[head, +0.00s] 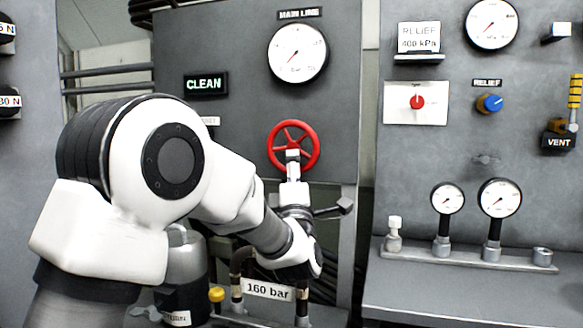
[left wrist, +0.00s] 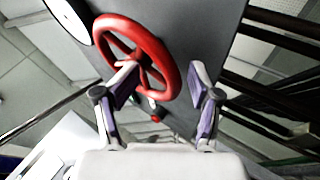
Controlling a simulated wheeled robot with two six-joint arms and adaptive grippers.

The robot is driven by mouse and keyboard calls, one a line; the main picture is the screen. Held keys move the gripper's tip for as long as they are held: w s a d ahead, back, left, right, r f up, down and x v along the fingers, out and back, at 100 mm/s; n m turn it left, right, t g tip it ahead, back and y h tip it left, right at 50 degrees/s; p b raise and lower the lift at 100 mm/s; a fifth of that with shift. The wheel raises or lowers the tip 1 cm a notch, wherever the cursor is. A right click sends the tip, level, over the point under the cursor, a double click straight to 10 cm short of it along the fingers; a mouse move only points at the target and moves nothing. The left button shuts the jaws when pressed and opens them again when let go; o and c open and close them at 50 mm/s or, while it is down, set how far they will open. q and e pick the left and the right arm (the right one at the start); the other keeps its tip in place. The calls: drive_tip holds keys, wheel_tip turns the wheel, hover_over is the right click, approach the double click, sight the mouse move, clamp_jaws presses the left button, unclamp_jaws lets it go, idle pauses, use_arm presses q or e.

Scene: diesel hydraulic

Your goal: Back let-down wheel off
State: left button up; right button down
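The red handwheel (head: 294,123) is on the grey panel below the MAIN LINE gauge (head: 298,52); I see no label naming it as the let-down wheel. My left gripper (head: 292,158) is in front of its lower middle and hides part of it. In the left wrist view, the fingers of my left gripper (left wrist: 163,78) are spread wide. One finger overlaps the inside of the wheel (left wrist: 168,62) and the other stands right of the rim. I cannot tell whether either touches. The gauge's needle points to the lower left. My right gripper is not in view.
A 160 bar plate (head: 268,290) and a yellow-capped fitting (head: 216,296) are below. On the right panel are a red knob (head: 417,102), a blue RELIEF knob (head: 489,103) and a shelf (head: 470,256) with small gauges.

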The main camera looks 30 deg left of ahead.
use_arm(q)
drive_tip(key=v, duration=1.2)
